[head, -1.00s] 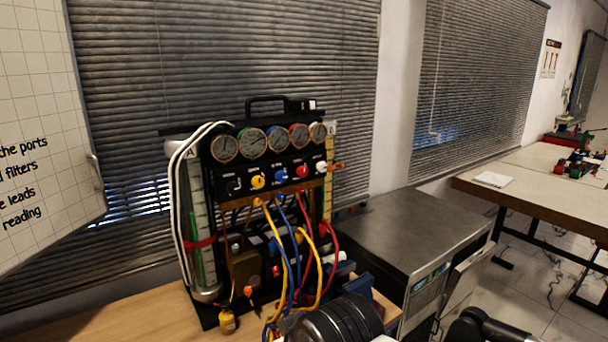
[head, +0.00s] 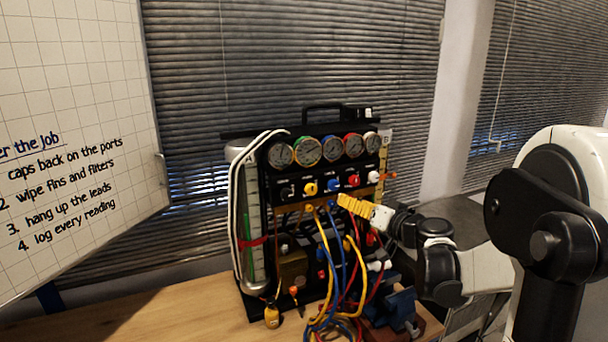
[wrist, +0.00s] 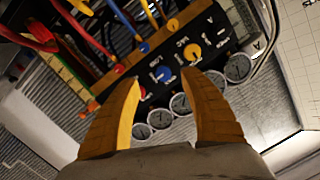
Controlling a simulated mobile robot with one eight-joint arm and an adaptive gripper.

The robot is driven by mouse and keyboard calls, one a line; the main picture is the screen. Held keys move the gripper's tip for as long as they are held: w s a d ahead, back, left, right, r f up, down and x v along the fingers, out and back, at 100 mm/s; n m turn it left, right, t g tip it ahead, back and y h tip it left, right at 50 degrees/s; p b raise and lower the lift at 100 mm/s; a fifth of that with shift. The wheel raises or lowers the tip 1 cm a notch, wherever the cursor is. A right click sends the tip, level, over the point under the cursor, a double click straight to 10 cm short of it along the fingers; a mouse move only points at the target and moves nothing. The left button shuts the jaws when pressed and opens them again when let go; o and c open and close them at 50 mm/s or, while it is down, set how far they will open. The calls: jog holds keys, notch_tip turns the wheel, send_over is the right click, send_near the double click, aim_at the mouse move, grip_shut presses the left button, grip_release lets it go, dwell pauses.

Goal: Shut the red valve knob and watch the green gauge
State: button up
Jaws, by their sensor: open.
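The red valve knob (head: 353,181) sits on the black gauge panel, between the blue and white knobs. In the wrist view the red knob (wrist: 143,93) shows just beside the left finger's tip. The green-rimmed gauge (head: 308,151) is second from the left in the top row; its reading is too small to tell. My gripper (head: 344,203) has yellow fingers and is in front of the panel, below the red knob in the head view. In the wrist view my gripper (wrist: 161,78) is open and empty, with the blue knob (wrist: 164,74) showing between its fingertips.
Yellow, blue and red hoses (head: 325,260) hang in front of the rig's lower part. A blue vise (head: 392,310) stands at its lower right on the wooden bench (head: 150,315). A whiteboard (head: 75,140) is at left. A metal cabinet (head: 452,212) is partly hidden behind my arm.

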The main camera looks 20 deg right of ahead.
jog(key=m+t+h, duration=0.1)
jog(key=t+h, duration=0.1)
send_near(356, 182)
jog(key=w+b, duration=0.1)
jog(key=w, duration=1)
jog(key=shift+a+r, duration=0.1)
jog(key=shift+a, duration=0.05)
grip_shut()
